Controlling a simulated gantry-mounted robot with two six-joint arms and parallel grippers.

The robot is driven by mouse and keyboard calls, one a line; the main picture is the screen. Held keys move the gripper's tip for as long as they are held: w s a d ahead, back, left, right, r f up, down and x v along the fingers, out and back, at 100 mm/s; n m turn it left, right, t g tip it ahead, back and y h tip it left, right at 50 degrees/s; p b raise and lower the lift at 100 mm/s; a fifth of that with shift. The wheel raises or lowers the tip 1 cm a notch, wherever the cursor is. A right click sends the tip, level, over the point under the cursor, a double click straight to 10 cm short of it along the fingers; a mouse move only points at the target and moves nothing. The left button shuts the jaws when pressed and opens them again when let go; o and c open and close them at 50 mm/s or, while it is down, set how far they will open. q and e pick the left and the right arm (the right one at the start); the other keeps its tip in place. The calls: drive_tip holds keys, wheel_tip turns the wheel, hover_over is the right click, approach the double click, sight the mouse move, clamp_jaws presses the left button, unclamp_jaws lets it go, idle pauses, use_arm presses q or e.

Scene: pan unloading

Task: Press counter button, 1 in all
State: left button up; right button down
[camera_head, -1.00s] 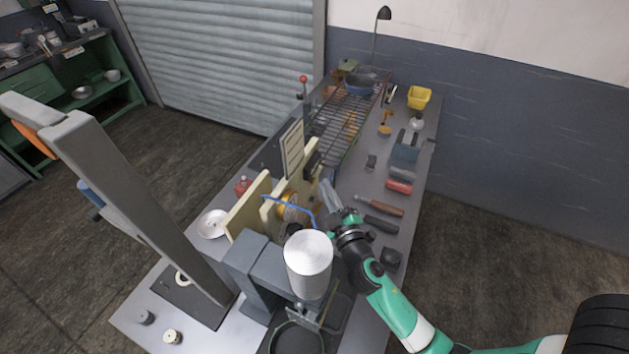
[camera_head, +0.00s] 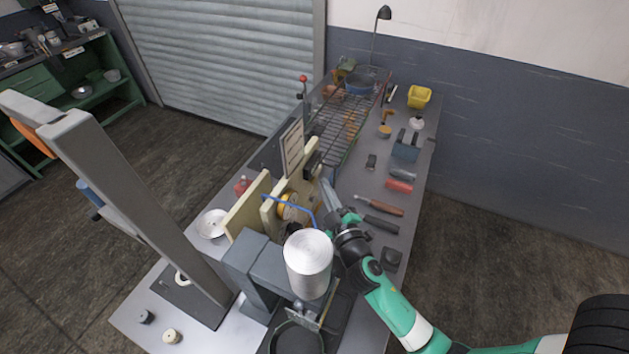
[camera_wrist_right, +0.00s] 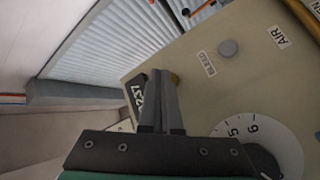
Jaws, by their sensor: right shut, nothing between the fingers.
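A black counter with white digits, of which "237" shows (camera_wrist_right: 137,92), sits on a cream panel (camera_wrist_right: 190,50) in the right wrist view. A small brass-coloured knob, perhaps the counter button (camera_wrist_right: 175,77), shows just beside my fingertips. My right gripper (camera_wrist_right: 160,76) is shut and empty, with its tips in front of the counter's edge and partly hiding it. I cannot tell whether the tips touch the knob or the panel. In the head view my right gripper (camera_head: 325,188) is beside the cream panels; the counter face is hidden there. My left gripper is out of view.
The same panel has a grey round button (camera_wrist_right: 228,48) by a "BLEED" label and a numbered white dial (camera_wrist_right: 285,143). A metal cylinder (camera_head: 308,262) stands near my right arm. A blue hose (camera_head: 292,202) crosses the panels. Hand tools (camera_head: 380,205) lie on the bench's right side.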

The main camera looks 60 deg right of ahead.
drive_tip(key=shift+w, duration=0.25)
drive_tip(key=shift+w, duration=0.45)
idle(0.6)
drive_tip(key=shift+s, duration=0.9)
drive_tip(key=s, duration=0.5)
drive_tip(key=shift+d+p, duration=0.25)
drive_tip(key=shift+p, duration=0.15)
idle(0.6)
